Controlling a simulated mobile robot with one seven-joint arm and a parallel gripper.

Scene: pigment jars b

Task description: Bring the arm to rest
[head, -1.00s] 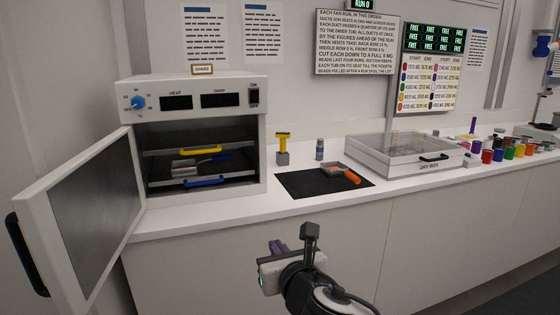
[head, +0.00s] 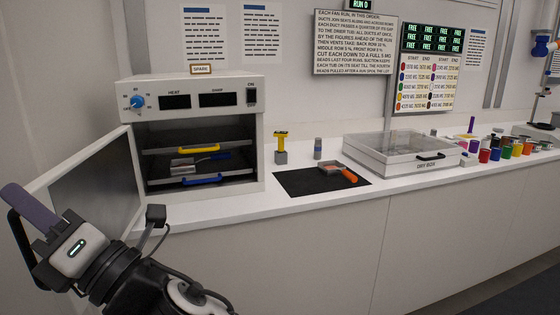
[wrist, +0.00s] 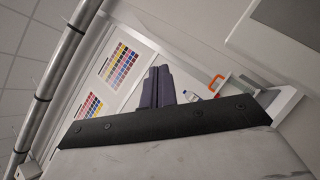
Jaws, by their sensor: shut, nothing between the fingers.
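My gripper (head: 25,210) is at the lower left of the head view, raised in front of the open oven door (head: 92,190). Its purple-grey fingers are closed together with nothing between them. They also show shut and empty in the wrist view (wrist: 157,87). My arm reaches up from the bottom edge, and the gripper hides part of the door. I cannot tell in the head view whether the gripper touches the door.
The oven (head: 195,95) has yellow-handled and blue-handled shelves. A black mat (head: 300,184) with an orange-handled scoop (head: 340,171), a yellow-topped tool (head: 281,146), a dry box (head: 400,152) and several coloured jars (head: 507,151) stand on the counter. The space before the counter is free.

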